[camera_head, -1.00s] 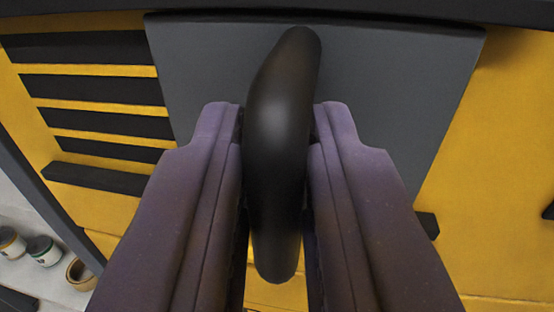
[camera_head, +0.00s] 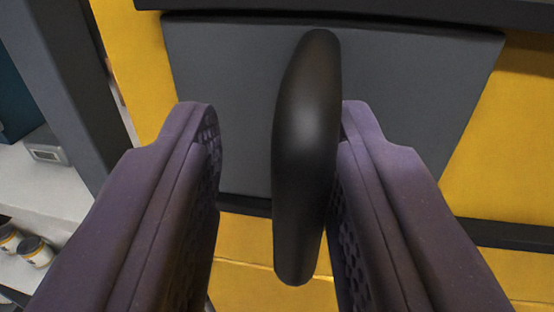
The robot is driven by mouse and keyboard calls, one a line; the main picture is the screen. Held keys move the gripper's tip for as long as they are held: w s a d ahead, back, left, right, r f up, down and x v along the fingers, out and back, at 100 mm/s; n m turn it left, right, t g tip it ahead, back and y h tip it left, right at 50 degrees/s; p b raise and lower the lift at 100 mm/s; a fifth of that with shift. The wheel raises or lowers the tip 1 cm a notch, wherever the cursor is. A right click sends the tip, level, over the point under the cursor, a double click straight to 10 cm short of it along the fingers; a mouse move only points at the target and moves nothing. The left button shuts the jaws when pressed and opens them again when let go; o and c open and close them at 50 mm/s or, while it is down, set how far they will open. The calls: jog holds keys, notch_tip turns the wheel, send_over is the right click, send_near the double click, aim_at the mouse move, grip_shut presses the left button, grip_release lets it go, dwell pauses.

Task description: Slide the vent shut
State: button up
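The vent's sliding plate (camera_head: 230,100) is a flat dark grey panel across the upper middle, set on a yellow wall. A black upright handle (camera_head: 306,150) stands out from it. My gripper (camera_head: 278,112) is open, its two purple fingers on either side of the handle. The right finger is close against the handle; I cannot tell whether it touches. A clear gap separates the left finger from it. No vent slots show; only a narrow yellow strip lies left of the plate.
A dark rail (camera_head: 420,12) runs above the plate and another (camera_head: 500,233) below it. A dark grey post (camera_head: 62,90) stands at left. Beyond it are a pale shelf (camera_head: 50,190) and small cans (camera_head: 35,250). Yellow wall (camera_head: 500,150) is bare at right.

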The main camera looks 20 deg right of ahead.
jog(key=p+v, duration=0.1)
jog(key=v, duration=0.7)
jog(key=shift+d, duration=0.1)
